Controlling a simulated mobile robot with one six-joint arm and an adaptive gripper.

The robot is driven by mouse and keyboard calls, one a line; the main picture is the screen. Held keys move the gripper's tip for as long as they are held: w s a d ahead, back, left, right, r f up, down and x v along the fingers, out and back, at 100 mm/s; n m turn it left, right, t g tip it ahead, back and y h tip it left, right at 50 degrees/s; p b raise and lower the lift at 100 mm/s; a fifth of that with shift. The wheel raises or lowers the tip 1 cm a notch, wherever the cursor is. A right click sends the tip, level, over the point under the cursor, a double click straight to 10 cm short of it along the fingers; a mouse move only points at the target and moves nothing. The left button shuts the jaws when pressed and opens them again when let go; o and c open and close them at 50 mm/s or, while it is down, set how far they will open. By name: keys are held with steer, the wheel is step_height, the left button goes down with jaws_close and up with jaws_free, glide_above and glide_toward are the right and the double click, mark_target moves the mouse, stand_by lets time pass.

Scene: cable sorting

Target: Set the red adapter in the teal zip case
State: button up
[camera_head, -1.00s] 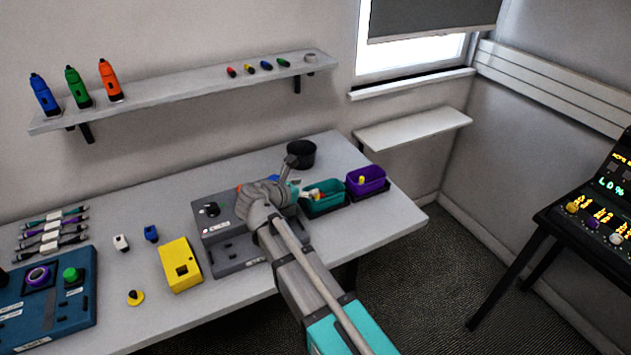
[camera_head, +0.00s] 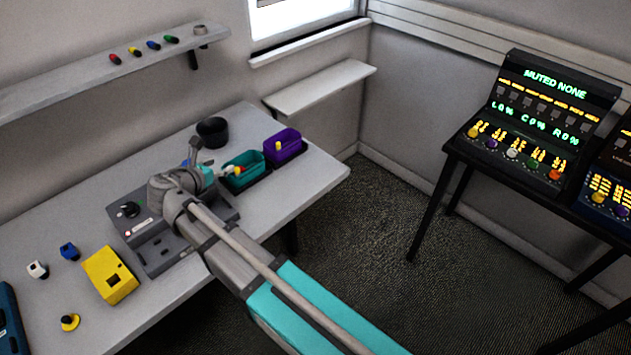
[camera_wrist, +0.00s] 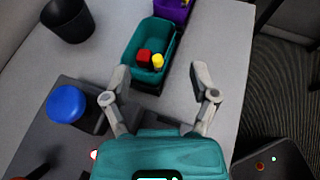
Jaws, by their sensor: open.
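The red adapter (camera_wrist: 144,57) is a small red block inside the teal zip case (camera_wrist: 163,29), an open-topped tray-like case in the wrist view. It lies next to a small yellow piece (camera_wrist: 158,61), near the case's end closest to me.
A purple case (camera_head: 291,148) with a yellow piece stands beyond the teal one. A black cup (camera_head: 212,132) stands behind. A grey device (camera_head: 150,257) with a blue round knob (camera_wrist: 67,103) lies under my arm. A yellow box (camera_head: 103,284) sits at the left.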

steer(key=w+d+f+m+g+h, duration=0.15)
steer(key=d+f+m+g, duration=0.4)
steer(key=d, duration=0.75)
steer(key=w+d+f+m+g, duration=0.2)
steer(key=d+m, duration=0.7)
steer(key=d, duration=0.3)
steer(key=s+d+f+m+g+y, duration=0.2)
steer(key=s+d+m+y, duration=0.1)
steer(key=d+m, duration=0.6)
steer(key=s+d+f+m+g+y, duration=0.2)
steer(key=s+d+m, duration=0.3)
steer(key=d, duration=0.8)
steer(key=shift+s+m+g+y, duration=0.4)
steer(key=shift+m+g, duration=0.25)
steer(key=shift+m, duration=1.2)
steer(key=shift+c, duration=1.3)
